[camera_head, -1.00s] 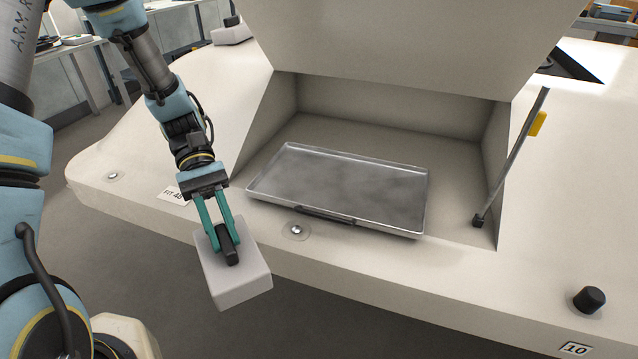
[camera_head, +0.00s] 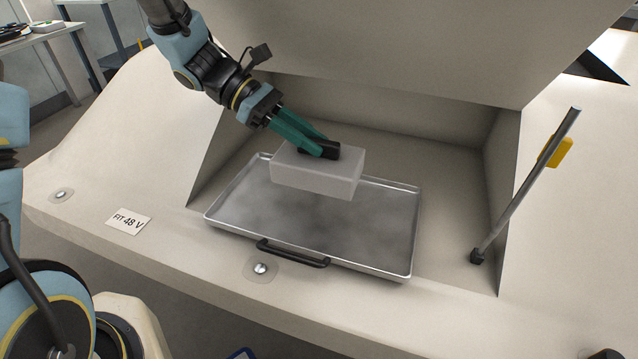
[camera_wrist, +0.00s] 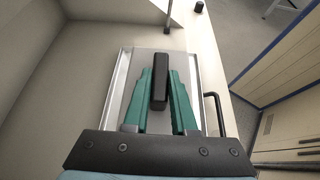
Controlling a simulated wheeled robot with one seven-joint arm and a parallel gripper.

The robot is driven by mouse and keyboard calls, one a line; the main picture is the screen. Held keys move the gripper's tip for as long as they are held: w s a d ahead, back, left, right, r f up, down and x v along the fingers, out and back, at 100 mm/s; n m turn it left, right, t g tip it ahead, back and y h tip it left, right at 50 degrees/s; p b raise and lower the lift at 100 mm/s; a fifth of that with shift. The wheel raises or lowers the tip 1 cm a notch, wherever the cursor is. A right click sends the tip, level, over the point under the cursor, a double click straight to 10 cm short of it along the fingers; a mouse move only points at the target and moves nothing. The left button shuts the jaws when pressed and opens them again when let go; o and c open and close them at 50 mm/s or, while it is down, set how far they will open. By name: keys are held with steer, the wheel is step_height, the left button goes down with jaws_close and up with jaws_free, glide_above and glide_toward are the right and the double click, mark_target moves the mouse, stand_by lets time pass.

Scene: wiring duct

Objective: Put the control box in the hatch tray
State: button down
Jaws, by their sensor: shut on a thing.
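The control box (camera_head: 312,176) is a light grey block with a black handle (camera_head: 318,150) on top. My gripper (camera_head: 322,149) has its green fingers shut on that handle. The box is over the back half of the hatch tray (camera_head: 250,221), a shallow metal tray with a raised rim and a black front handle (camera_head: 292,253). The box seems held above the tray floor; the exact gap is hard to tell. In the wrist view the black handle (camera_wrist: 159,82) is between the green fingers, and the tray rim (camera_wrist: 118,90) shows at the left.
The tray lies in a recess under a raised hatch lid (camera_head: 400,45). A grey strut (camera_head: 530,185) with a yellow tag stands at the right of the recess. A "FIT 48 V" label (camera_head: 128,221) and a round fastener (camera_head: 260,268) are on the front ledge.

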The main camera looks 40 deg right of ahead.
mark_target(310, 177)
step_height(310, 177, down, 8)
steer(key=shift+f, duration=0.1)
stand_by(0.4)
steer(key=shift+f, duration=0.15)
steer(key=c, duration=0.7)
jaws_free()
steer(key=shift+w+a+r, duration=0.1)
steer(key=shift+r, duration=0.1)
steer(key=v, duration=1.2)
steer(key=w+a+m+t+y, duration=0.1)
steer(key=a+t, duration=0.3)
steer(key=a, duration=0.6)
steer(key=w+a+m+t+y, duration=0.2)
steer(key=a+m+t+y, duration=0.1)
steer(key=a, duration=0.7)
steer(key=w+a+m+t+y, duration=0.1)
steer(key=a+m+t+y, duration=0.1)
steer(key=a, duration=0.8)
steer(key=shift+w+a+r+m+t+b, duration=0.15)
steer(key=shift+m+t, duration=0.3)
steer(key=shift+t, duration=0.25)
steer(key=shift+w+r+m+t+b, duration=0.15)
steer(key=shift+m+t, duration=0.3)
steer(key=shift+t, duration=0.25)
